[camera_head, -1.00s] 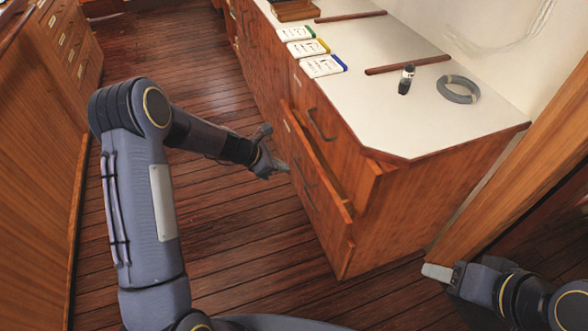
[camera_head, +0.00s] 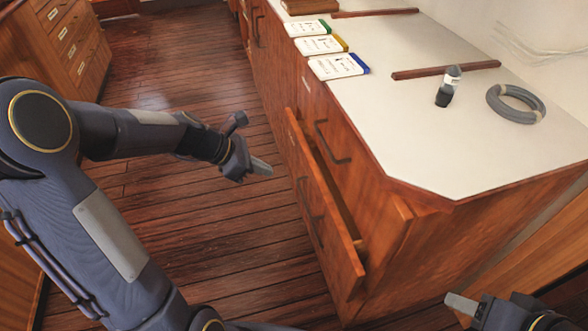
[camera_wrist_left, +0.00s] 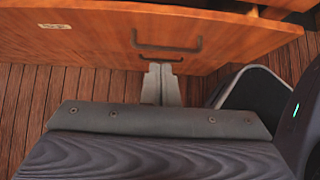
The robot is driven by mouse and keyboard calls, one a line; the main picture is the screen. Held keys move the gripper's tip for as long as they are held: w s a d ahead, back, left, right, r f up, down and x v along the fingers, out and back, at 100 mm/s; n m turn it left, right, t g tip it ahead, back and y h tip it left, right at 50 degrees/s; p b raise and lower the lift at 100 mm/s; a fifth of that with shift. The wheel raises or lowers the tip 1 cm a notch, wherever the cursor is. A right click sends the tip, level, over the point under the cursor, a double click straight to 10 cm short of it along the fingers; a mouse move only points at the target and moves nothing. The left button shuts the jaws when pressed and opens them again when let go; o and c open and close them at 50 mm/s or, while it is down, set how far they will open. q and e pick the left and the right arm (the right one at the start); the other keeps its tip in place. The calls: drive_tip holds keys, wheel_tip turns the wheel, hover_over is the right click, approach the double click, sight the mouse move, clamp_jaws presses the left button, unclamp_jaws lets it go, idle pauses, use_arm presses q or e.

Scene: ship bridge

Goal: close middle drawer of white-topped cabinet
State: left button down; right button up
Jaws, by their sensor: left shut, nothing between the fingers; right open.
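The white-topped cabinet (camera_head: 430,120) stands at the right in the head view. Its middle drawer (camera_head: 335,235) is partly pulled out, with a gap showing behind its wooden front. A dark handle (camera_head: 308,208) is on that front; a drawer front with a handle (camera_wrist_left: 165,47) also fills the top of the left wrist view. My left gripper (camera_head: 264,168) is shut and empty, to the left of the drawer front. In the left wrist view its fingertips (camera_wrist_left: 160,68) lie just below the handle; contact cannot be told. My right gripper (camera_head: 458,303) is low at the right, near the cabinet's end.
The cabinet top holds several white cases (camera_head: 338,66), a dark-and-white cylinder (camera_head: 448,87), a grey ring (camera_head: 516,103) and a wooden rail (camera_head: 445,70). Another drawer cabinet (camera_head: 75,40) stands at the far left. The plank floor (camera_head: 180,60) between them is clear.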

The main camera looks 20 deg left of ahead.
sight(317, 176)
use_arm(q)
drive_tip(key=b+x, duration=0.1)
drive_tip(key=x, duration=0.2)
drive_tip(key=d+r+b+x, duration=0.1)
drive_tip(key=x, duration=0.3)
drive_tip(key=b+x, duration=0.1)
drive_tip(key=x, duration=0.3)
drive_tip(key=shift+w+d+r, duration=0.15)
drive_tip(key=shift+w+d, duration=0.1)
drive_tip(key=shift+w, duration=0.25)
drive_tip(key=shift+w+d+b, duration=0.3)
drive_tip(key=shift+d, duration=0.15)
drive_tip(key=shift+w+d+r+p, duration=0.1)
drive_tip(key=shift+w+d+p, duration=0.2)
drive_tip(key=shift+d+p, duration=0.2)
drive_tip(key=shift+w+d+r+p, duration=0.1)
drive_tip(key=shift+w+d+p, duration=0.25)
drive_tip(key=shift+d+p, duration=0.15)
drive_tip(key=shift+w+d+f, duration=0.1)
drive_tip(key=shift+w+f, duration=0.05)
